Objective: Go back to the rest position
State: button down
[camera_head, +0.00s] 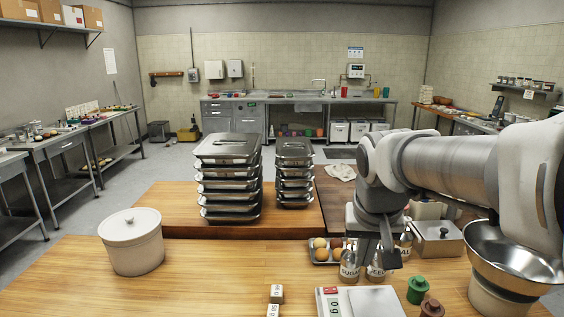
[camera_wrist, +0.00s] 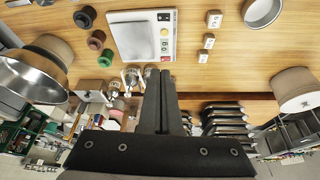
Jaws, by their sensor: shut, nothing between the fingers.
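My gripper (camera_head: 388,262) hangs from my arm on the right of the head view, pointing down above the worktable. In the wrist view its two dark fingers (camera_wrist: 160,78) lie together, shut, with nothing visible between them. The fingers are in front of labelled glass jars, one reading SUGAR (camera_head: 349,266), and partly hide them. I cannot tell whether they touch the jars.
A kitchen scale (camera_head: 358,302) is in front of the jars, with green (camera_head: 418,291) and brown (camera_head: 432,308) knobbed pieces beside it. A steel bowl (camera_head: 513,265) stands right. Stacked steel trays (camera_head: 228,150) and a white lidded crock (camera_head: 133,245) stand left; the wood between is clear.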

jog(key=s+f+n+t, duration=0.1)
jog(key=s+f, duration=0.1)
jog(key=s, duration=1.3)
jog(key=shift+f+n+y, duration=0.2)
jog(key=shift+n+y, duration=0.2)
